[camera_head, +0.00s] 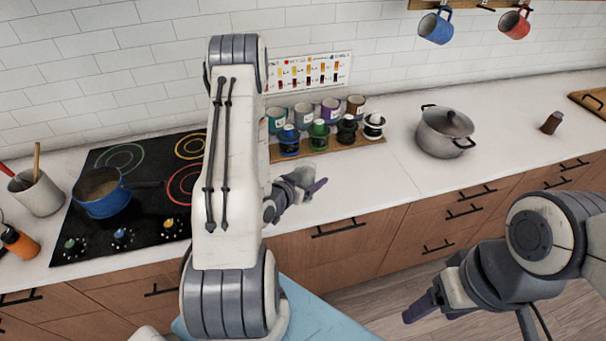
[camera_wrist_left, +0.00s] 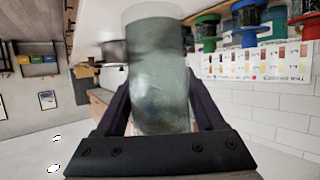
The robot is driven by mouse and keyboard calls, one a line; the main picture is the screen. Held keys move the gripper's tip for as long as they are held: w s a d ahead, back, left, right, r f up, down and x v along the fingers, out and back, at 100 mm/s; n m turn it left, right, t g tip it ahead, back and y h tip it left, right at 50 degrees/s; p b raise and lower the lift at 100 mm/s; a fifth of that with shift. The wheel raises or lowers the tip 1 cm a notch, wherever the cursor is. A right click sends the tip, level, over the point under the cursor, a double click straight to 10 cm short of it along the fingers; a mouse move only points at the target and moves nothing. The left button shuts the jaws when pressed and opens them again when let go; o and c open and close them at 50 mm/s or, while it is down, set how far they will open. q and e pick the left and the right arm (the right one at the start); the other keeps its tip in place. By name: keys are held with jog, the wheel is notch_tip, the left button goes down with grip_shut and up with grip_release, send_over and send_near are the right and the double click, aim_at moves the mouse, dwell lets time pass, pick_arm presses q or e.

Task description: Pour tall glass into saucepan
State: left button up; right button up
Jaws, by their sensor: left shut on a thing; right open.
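A tall translucent grey-green glass (camera_wrist_left: 158,85) fills the middle of the left wrist view. My left gripper (camera_head: 310,186) is shut on it, one finger on each side. In the head view this gripper is over the counter, right of the hob and in front of the jar rack; my forearm partly hides it, and the glass is hard to make out there. The blue saucepan (camera_head: 104,204) stands on the hob to the left, its dark handle pointing right, apart from my left gripper. My right gripper (camera_head: 424,306) is open and empty, low at the right, in front of the drawers.
The black hob (camera_head: 150,222) has knobs at its front. A utensil crock (camera_head: 38,194) and an orange bottle (camera_head: 18,242) stand left. Several jars (camera_head: 330,108) sit on a rack behind. A lidded grey pot (camera_head: 440,140) stands right. Counter between rack and pot is clear.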

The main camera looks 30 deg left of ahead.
notch_tip(320, 180, down, 10)
jog(key=b, duration=1)
jog(key=shift+f, duration=0.2)
jog(key=c, duration=0.3)
pick_arm(q)
jog(key=w+d+f, duration=0.1)
jog(key=d+f, duration=0.4)
jog(key=d, duration=0.7)
jog(key=w+d+f, duration=0.1)
jog(key=d+f, duration=0.5)
jog(key=d, duration=0.7)
jog(key=shift+w, duration=0.15)
pick_arm(e)
jog(key=shift+d, duration=0.1)
jog(key=shift+c, duration=0.2)
